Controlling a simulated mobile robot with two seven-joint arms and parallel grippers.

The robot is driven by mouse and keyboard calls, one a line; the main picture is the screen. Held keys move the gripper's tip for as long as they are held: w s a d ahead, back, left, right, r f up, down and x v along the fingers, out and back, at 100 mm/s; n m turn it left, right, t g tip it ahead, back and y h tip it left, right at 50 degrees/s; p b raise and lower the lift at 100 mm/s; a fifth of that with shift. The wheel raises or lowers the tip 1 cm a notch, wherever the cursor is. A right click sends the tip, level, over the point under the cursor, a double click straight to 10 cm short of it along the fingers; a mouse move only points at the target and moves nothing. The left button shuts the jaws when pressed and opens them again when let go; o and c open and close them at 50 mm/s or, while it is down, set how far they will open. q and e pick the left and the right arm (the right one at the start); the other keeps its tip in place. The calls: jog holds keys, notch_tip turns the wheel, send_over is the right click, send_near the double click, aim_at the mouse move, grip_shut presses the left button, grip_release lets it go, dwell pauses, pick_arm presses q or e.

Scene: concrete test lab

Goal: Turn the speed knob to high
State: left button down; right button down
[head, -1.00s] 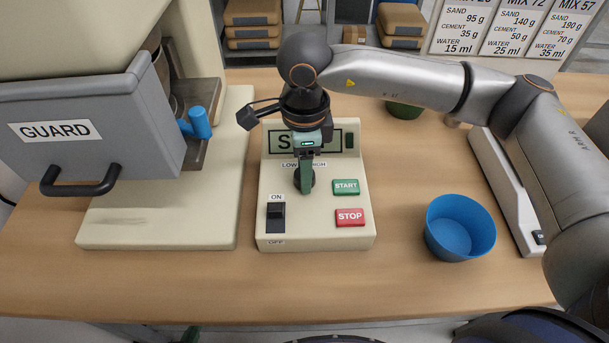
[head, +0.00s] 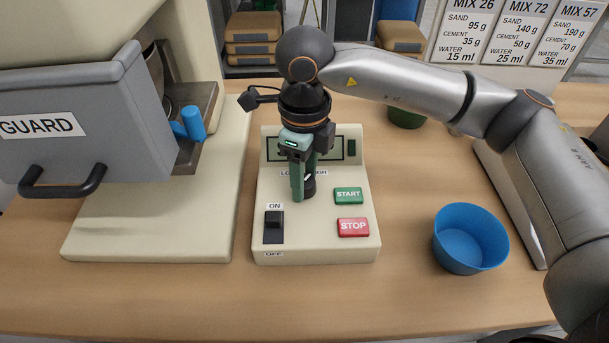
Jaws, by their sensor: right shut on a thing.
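The speed knob (head: 309,184) is a black round knob on the cream control box (head: 330,243). It is partly hidden behind the green fingers of my right gripper (head: 303,190). My right gripper points down and is shut on the knob. A light mark shows on the knob's visible part, leaning up to the right. The LOW and HIGH label above the knob is partly covered by the fingers. My left gripper is not in view.
A green START button (head: 348,196) and a red STOP button (head: 353,227) lie right of the knob. A black ON/OFF switch (head: 274,226) is at left. The mixer with its grey guard (head: 90,125) stands left. A blue bowl (head: 470,238) stands right.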

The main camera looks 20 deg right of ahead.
dwell(0.3)
jog(key=shift+c, duration=1.5)
grip_release()
notch_tip(320, 180, up, 13)
jog(key=shift+f, duration=0.2)
jog(key=shift+s+f, duration=0.1)
